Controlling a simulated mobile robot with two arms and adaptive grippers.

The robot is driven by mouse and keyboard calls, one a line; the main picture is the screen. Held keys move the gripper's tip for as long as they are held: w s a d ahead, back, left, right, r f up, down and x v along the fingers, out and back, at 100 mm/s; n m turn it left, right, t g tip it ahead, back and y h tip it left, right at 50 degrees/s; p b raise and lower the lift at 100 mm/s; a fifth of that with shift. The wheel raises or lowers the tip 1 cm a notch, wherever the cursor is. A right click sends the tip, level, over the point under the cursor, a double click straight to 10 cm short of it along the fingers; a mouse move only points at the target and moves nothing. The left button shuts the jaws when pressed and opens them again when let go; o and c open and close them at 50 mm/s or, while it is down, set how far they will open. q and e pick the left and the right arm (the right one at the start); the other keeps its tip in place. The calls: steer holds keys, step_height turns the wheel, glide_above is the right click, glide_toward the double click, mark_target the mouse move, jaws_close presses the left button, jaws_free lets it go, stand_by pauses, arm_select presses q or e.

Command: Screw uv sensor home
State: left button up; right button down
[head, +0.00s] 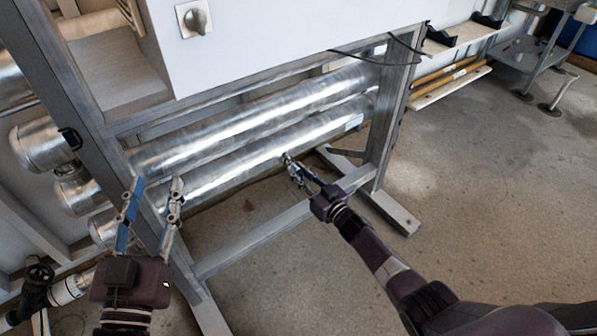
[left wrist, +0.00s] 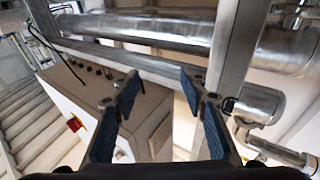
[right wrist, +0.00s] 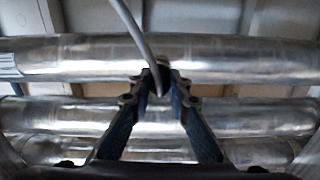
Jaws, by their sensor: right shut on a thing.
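My right gripper (head: 291,165) is low in front of the lowest metal reactor tube (head: 230,165) in the head view. In the right wrist view its fingertips (right wrist: 159,82) close on the uv sensor (right wrist: 160,72), a small dark piece with a grey cable (right wrist: 133,33) running up from it. The sensor is against or just in front of a shiny tube (right wrist: 75,58). I cannot tell whether it is seated, and its port is hidden. My left gripper (head: 157,187) is open and empty beside the frame's left post; its open fingers also show in the left wrist view (left wrist: 159,82).
A grey metal frame (head: 283,222) surrounds the tubes, with a low crossbar near my right arm. A white cabinet (head: 280,40) hangs above. Capped tube ends (head: 42,145) and a black valve (head: 38,280) are at the left.

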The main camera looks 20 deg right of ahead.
arm_select(q)
steer(key=shift+a+f+g, duration=0.1)
steer(key=shift+f+g, duration=0.5)
steer(key=shift+f, duration=0.7)
arm_select(e)
steer(key=shift+s+f+m, duration=0.1)
steer(key=shift+f+m, duration=0.05)
steer(key=shift+m, duration=0.65)
steer(key=shift+m+p, duration=0.4)
steer(key=shift+m, duration=0.5)
arm_select(q)
steer(key=shift+s+a+f+g+y, duration=0.15)
steer(key=shift+f+g, duration=0.25)
steer(key=shift+f, duration=0.4)
steer(key=shift+a+f+g+y, duration=0.15)
steer(key=shift+f+g+y, duration=0.2)
steer(key=shift+f, duration=0.45)
steer(key=shift+s+a+f+g+y, duration=0.15)
steer(key=shift+f+g, duration=0.3)
steer(key=shift+f, duration=0.35)
arm_select(e)
steer(key=shift+m, duration=1.7)
arm_select(q)
steer(key=shift+w, duration=0.1)
